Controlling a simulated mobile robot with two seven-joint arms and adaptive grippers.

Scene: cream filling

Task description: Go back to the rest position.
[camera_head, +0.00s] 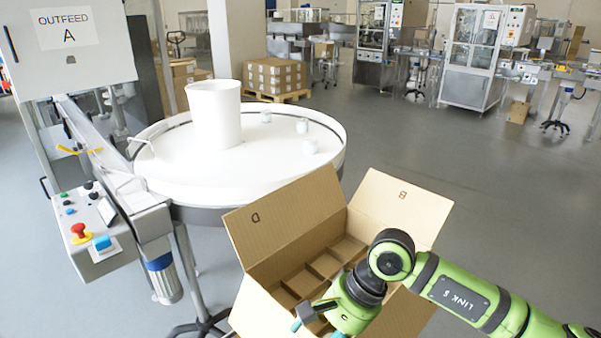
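My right arm comes in from the right, and its gripper (308,314) hangs over the front part of an open cardboard box (285,246). The box has raised flaps and inner dividers forming several compartments. The wrist hides part of the box, and I cannot tell whether the gripper's fingers are open or shut or hold anything. My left gripper is not in view.
A white cylinder (214,115) stands on the turntable. An outfeed machine with a control panel (86,232) is at the left. Stacked cartons (275,76) and other machines (474,58) stand at the back. The floor right of the turntable is clear.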

